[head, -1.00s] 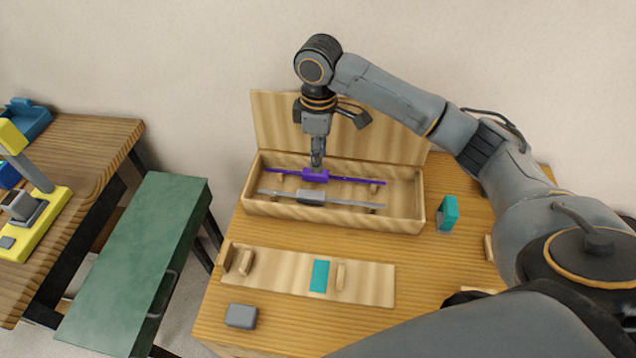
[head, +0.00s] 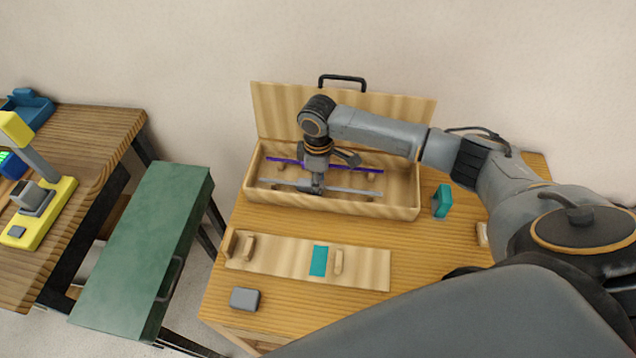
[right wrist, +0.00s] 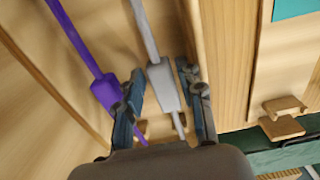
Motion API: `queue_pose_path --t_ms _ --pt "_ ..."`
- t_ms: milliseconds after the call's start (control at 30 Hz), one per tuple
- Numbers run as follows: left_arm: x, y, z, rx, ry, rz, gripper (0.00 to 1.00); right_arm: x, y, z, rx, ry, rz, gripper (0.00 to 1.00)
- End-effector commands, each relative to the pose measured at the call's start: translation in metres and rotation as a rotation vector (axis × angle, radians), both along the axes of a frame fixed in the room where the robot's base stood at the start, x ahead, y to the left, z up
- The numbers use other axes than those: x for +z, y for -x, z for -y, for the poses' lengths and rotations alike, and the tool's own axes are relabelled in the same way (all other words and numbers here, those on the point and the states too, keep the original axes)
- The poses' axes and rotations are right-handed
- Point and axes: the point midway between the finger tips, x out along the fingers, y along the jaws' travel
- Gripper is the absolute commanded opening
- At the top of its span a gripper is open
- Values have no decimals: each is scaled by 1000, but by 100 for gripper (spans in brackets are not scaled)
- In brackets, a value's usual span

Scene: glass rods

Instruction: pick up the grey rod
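The grey rod (head: 352,190) lies in the open wooden case (head: 408,212), on the side nearer me. In the right wrist view the grey rod (right wrist: 162,86) has a thicker grey block at its middle. My right gripper (head: 318,189) is lowered over this block. In the right wrist view the fingers of my right gripper (right wrist: 161,80) stand on either side of the block, with a narrow gap on the left; contact on the right cannot be told. They look open. My left gripper is not in view.
The purple rod (head: 345,168) lies behind, parallel; its block (right wrist: 105,91) is close beside one finger. The case lid (head: 275,110) stands up behind. A wooden rack (head: 370,270), a grey block (head: 244,298) and a teal piece (head: 441,201) are on the table.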

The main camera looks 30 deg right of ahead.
Motion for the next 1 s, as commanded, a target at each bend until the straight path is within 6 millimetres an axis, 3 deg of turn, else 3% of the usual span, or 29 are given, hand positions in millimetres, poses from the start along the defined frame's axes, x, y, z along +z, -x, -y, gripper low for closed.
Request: queue_pose_path --t_ms 200,400,767,1000 --pt "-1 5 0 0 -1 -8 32 -1 0 0 1 0 0 36" --pt "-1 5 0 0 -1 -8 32 -1 0 0 1 0 0 0" --pt "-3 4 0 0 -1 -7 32 2 0 0 1 -1 1 0" --pt "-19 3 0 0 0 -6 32 31 0 -2 2 -2 5 0"
